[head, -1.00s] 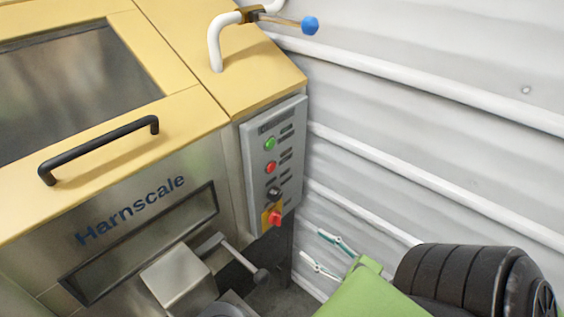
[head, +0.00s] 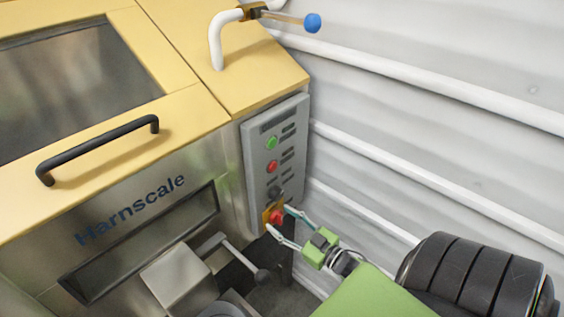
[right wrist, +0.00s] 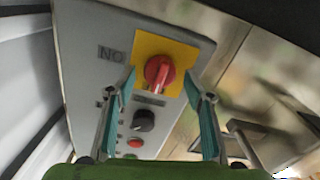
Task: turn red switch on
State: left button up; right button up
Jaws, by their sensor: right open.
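The red switch (head: 276,217) is a red rotary knob on a yellow plate, low on the grey control panel (head: 256,170) of the machine. In the right wrist view the red switch (right wrist: 159,71) sits on its yellow plate (right wrist: 178,45), with a black knob (right wrist: 144,119) and a red button nearby. My right gripper (head: 284,226) is open at the switch, its two fingers on either side of it. In the right wrist view the fingers (right wrist: 160,100) frame the switch with gaps showing. Whether a fingertip touches it cannot be told. My left gripper is not in view.
The panel also carries a green button (head: 271,142) and a red button (head: 272,166). A metal lever (head: 240,258) juts out at the machine's front, left of my right gripper. A white corrugated wall (head: 430,110) with pipes stands close on the right.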

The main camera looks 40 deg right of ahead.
jog(key=shift+w, duration=0.25)
jog(key=c, duration=1.1)
